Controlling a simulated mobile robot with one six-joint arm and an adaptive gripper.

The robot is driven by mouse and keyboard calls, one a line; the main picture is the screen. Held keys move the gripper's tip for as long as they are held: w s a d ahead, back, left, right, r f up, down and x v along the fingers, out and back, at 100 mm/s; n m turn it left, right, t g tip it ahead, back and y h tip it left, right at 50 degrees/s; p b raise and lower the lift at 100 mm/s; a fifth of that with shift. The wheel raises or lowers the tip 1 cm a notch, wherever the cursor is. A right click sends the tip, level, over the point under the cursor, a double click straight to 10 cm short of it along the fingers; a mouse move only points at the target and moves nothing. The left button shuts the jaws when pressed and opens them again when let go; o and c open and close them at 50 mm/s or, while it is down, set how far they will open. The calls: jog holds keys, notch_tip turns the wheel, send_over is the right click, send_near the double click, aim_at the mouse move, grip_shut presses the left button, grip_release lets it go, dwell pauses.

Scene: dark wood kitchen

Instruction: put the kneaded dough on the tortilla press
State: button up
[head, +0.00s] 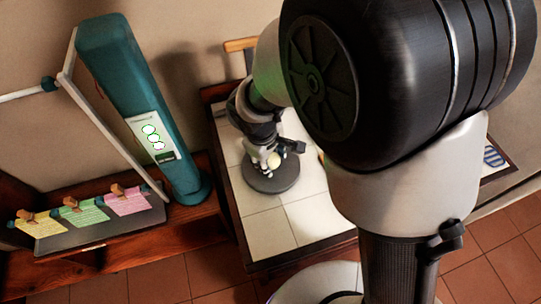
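The kneaded dough (274,160) shows as a small pale ball at the fingertips of my gripper (268,157). A dark round plate, which looks like the tortilla press (271,182), lies on the white tiled top directly below them. The dough overlaps the plate in this view; I cannot tell whether it touches the plate or hangs just above it. The fingers are small and partly hidden, so I cannot tell whether they grip the dough or stand open around it.
The white tiled counter (262,226) has a dark wood edge and free room in front of the plate. A tall teal column (135,95) stands left of it. Pink, green and yellow notes (84,212) hang in a row at the left. A wooden piece (240,44) is behind.

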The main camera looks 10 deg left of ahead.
jog(key=o, duration=0.3)
jog(key=d+p+v, duration=0.1)
jog(key=p+v, duration=0.3)
jog(key=v, duration=0.8)
jog(key=s+d+r+m, duration=0.2)
jog(key=d+r+m, duration=0.5)
jog(key=d+r, duration=0.6)
jog(key=s+d+m+t+y, duration=0.1)
jog(key=s+d+m+t, duration=0.1)
jog(key=s+d+m, duration=0.4)
jog(key=s+d, duration=0.4)
jog(key=d, duration=0.1)
jog(key=shift+r, duration=0.35)
